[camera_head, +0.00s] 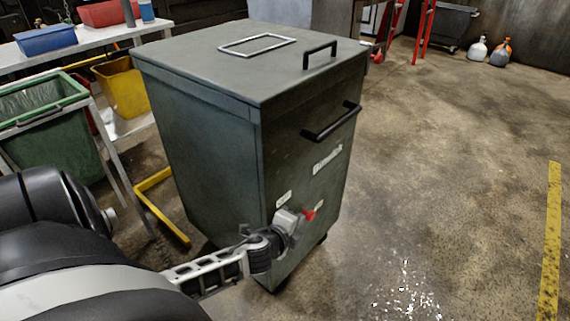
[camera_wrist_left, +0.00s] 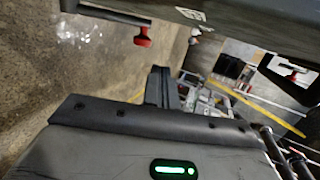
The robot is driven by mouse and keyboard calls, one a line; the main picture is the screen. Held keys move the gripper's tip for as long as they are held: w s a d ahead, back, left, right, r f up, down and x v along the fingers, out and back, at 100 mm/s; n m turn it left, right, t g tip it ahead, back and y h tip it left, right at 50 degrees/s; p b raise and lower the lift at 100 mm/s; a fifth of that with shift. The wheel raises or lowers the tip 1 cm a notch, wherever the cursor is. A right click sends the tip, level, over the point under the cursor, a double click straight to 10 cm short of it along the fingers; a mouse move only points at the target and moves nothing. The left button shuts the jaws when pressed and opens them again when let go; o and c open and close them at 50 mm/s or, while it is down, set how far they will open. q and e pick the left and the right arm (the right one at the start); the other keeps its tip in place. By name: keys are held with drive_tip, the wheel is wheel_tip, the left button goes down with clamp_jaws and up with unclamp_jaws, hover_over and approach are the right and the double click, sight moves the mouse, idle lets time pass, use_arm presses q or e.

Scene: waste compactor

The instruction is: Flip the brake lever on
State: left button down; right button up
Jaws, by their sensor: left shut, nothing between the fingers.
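The waste compactor (camera_head: 215,150) is a dark grey-green box on casters in the middle of the head view. Its brake lever has a red tip (camera_head: 309,214) low on the front face, between two small white labels. The red tip on a dark stem also shows at the top of the left wrist view (camera_wrist_left: 142,38). My left gripper (camera_head: 291,220) is low in front of the compactor, beside the lever and overlapping it in the head view. In the wrist view its fingers (camera_wrist_left: 161,86) are shut and empty, with a gap to the red tip. My right gripper is out of view.
A black handle (camera_head: 332,122) sticks out above the lever. A green bin (camera_head: 50,145), a yellow bucket (camera_head: 123,88) and a yellow floor frame (camera_head: 160,210) stand left of the compactor.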

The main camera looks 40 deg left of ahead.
use_arm(q)
drive_tip(key=s+d+r+p, duration=0.1)
drive_tip(key=s+r, duration=0.3)
drive_tip(key=shift+s, duration=0.25)
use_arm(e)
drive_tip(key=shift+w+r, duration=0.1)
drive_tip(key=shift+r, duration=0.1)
use_arm(q)
drive_tip(key=d+f+n+t+h+b, duration=0.2)
drive_tip(key=f+n+b, duration=0.1)
drive_tip(key=f+b, duration=0.3)
drive_tip(key=d+f+n+t+h+b, duration=0.1)
drive_tip(key=d+f+n+h+b, duration=0.2)
drive_tip(key=f+b, duration=0.3)
drive_tip(key=s+a+f+n+t+y+b, duration=0.2)
drive_tip(key=a+n+t+y+b, duration=0.3)
drive_tip(key=n+b, duration=0.3)
drive_tip(key=s+n+t+y, duration=0.1)
drive_tip(key=n, duration=0.2)
drive_tip(key=shift+s+a+f+n, duration=0.15)
drive_tip(key=shift+s+f+n, duration=0.15)
drive_tip(key=shift+s, duration=0.05)
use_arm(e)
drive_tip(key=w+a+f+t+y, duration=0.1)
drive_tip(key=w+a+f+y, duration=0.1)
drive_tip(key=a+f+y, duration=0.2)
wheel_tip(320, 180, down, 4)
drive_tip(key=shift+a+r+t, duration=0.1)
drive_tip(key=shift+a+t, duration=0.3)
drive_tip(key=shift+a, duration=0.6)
